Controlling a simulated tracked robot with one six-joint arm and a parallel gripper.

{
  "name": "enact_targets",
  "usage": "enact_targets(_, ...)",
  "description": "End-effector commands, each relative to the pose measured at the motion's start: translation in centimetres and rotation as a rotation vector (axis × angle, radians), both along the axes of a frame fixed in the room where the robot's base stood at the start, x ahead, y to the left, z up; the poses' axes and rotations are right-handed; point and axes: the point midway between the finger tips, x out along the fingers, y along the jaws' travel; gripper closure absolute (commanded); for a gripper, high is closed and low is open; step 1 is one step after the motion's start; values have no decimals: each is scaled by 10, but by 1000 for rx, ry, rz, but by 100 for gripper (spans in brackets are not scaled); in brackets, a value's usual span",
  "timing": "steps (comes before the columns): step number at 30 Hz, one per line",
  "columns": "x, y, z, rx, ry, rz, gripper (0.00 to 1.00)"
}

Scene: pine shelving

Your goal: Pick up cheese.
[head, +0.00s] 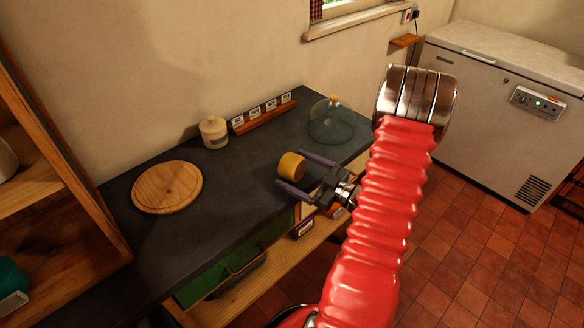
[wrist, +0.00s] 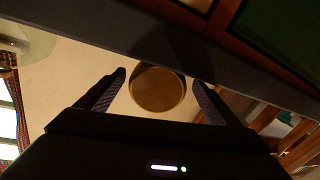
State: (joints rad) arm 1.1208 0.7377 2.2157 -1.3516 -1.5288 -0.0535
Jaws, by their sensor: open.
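The cheese (head: 292,166) is a small yellow-orange round piece at the front part of the dark counter. My gripper (head: 294,172) is open, with one finger on each side of the cheese. In the wrist view the cheese (wrist: 157,89) is a dim brownish disc between the two fingertips of my gripper (wrist: 160,82). I cannot tell whether either finger touches it.
A round wooden board (head: 167,187) lies on the dark counter (head: 235,205) at left. A lidded cream jar (head: 214,132), a wooden rack of small cards (head: 263,116) and a glass dome (head: 331,122) stand along the back. A white chest freezer (head: 480,95) stands at right.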

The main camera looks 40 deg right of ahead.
Motion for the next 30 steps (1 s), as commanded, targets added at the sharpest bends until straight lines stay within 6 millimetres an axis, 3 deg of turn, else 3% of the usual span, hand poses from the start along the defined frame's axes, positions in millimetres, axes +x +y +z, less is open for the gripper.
enact_targets(14, 7, 2, 1, -1, -1, 1, 13)
enact_targets(24, 44, 10, 3, 0, 0, 4, 13)
enact_targets(30, 54, 12, 3, 0, -1, 1, 13)
